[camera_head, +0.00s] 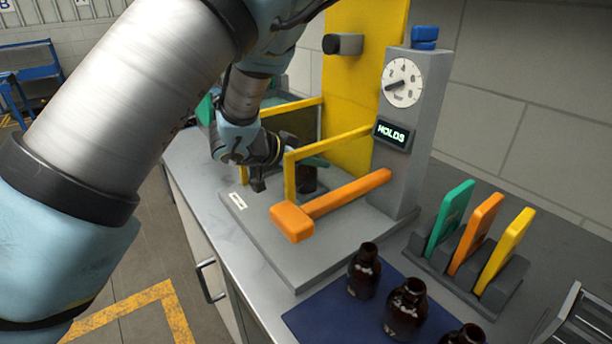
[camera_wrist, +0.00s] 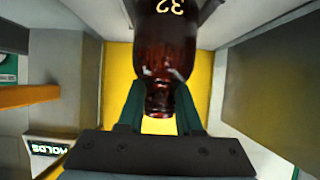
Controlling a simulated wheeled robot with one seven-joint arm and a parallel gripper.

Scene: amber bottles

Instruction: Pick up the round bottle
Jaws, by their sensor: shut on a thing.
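An amber bottle (camera_wrist: 165,45) with a yellow "32" marking fills the top middle of the wrist view. My gripper (camera_wrist: 160,106) is shut on it, its green fingers on either side of the neck. In the head view my gripper (camera_head: 290,164) is inside the yellow-framed station, and the dark bottle (camera_head: 307,180) shows partly behind the frame post. Whether the bottle's base touches the station floor is hard to tell. Other amber bottles (camera_head: 363,271) (camera_head: 406,309) (camera_head: 466,336) stand on a blue mat (camera_head: 318,318) in front.
The station has a grey base (camera_head: 270,235), yellow frame bars (camera_head: 290,180), an orange lever (camera_head: 335,203) and a grey dial column (camera_head: 400,150) whose display (camera_head: 392,134) reads "HOLDS". A rack (camera_head: 490,282) with green, orange and yellow plates stands at the right.

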